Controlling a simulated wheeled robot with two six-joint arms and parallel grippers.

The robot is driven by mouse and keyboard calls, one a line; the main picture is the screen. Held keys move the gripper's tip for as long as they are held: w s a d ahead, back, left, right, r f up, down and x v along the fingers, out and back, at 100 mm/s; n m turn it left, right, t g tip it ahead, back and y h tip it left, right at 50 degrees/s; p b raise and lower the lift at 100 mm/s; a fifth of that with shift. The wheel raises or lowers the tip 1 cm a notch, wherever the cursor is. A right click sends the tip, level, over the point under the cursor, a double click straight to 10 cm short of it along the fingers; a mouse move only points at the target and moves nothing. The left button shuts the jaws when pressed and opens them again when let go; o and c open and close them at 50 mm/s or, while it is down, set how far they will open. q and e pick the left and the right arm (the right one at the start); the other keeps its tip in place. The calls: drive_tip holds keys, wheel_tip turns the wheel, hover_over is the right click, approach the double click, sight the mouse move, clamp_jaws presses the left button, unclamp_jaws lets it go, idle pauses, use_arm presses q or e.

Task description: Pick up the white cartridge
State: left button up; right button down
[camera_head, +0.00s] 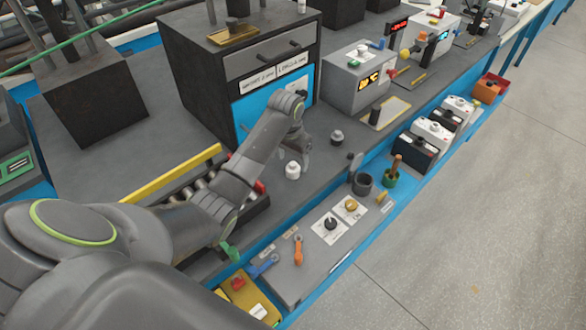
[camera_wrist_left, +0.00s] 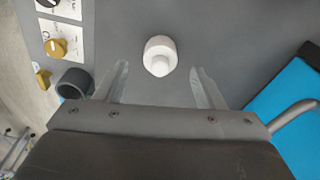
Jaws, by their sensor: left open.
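The white cartridge (camera_head: 292,170) stands on the grey bench top, in front of the dark drawer cabinet. In the left wrist view the white cartridge (camera_wrist_left: 160,55) shows from above, near the top middle, between the lines of the two fingers. My left gripper (camera_wrist_left: 160,75) is open, with one finger on each side of the cartridge in that view and a gap to both. In the head view my left gripper (camera_head: 303,147) is just above and beside the cartridge, partly hidden by its own wrist. Nothing is in its jaws. My right gripper is not in view.
A dark knob-like piece (camera_head: 337,137) stands right of the cartridge. A dark cup (camera_head: 362,184) and a green pot (camera_head: 390,179) are near the bench edge. The drawer cabinet (camera_head: 240,75) rises behind. A yellow-edged rack (camera_head: 175,172) lies to the left.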

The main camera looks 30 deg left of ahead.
use_arm(q)
drive_tip(key=shift+w+f, duration=0.2)
drive_tip(key=shift+f, duration=1.55)
drive_tip(key=c, duration=1.1)
drive_tip(key=shift+o, duration=0.2)
wheel_tip(320, 180, up, 10)
drive_tip(key=shift+f+b, duration=0.1)
drive_tip(key=shift+b, duration=0.35)
drive_tip(key=shift+r, duration=0.3)
wheel_tip(320, 180, up, 6)
drive_tip(key=p, duration=0.8)
hover_over(293, 163)
drive_tip(key=shift+f, duration=0.15)
